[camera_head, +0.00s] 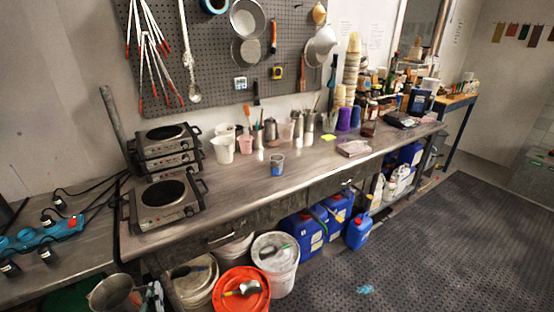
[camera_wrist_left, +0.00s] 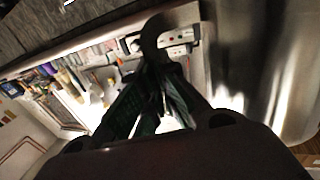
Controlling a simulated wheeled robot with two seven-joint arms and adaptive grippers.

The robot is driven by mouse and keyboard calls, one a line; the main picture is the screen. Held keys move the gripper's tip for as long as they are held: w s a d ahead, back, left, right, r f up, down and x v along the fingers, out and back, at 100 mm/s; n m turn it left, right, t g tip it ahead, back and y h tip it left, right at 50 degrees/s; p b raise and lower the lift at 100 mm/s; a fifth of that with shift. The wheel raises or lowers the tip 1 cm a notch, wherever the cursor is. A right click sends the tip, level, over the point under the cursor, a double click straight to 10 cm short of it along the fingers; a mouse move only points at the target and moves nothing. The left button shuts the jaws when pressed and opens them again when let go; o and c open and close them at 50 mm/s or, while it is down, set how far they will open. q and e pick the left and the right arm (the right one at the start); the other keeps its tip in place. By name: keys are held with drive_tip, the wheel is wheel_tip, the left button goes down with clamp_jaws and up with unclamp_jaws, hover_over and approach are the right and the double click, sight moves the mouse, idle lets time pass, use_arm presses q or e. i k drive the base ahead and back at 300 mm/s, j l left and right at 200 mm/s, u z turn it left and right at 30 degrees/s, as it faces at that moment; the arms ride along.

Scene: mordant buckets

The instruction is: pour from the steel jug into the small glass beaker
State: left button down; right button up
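My right gripper is not in view.
Stacked hot plates (camera_head: 165,192) occupy the bench's left end. White and pink plastic jugs (camera_head: 222,150) and steel cylinders stand near the jug. Buckets, one with a red lid (camera_head: 241,292), sit below. A shiny metal vessel (camera_head: 107,296) is close beside my left gripper.

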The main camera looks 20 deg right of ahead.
sight(277, 165)
drive_tip(key=i+l+u, duration=0.2)
drive_tip(key=l, duration=0.45)
drive_tip(key=l+u, duration=0.2)
drive_tip(key=l, duration=0.45)
drive_tip(key=l+u, duration=0.15)
drive_tip(key=l, duration=0.55)
drive_tip(key=l+u, duration=0.2)
drive_tip(key=l, duration=0.45)
drive_tip(key=k+l+u, duration=0.2)
drive_tip(key=l, duration=0.5)
drive_tip(key=l+u, duration=0.2)
drive_tip(key=l, duration=0.45)
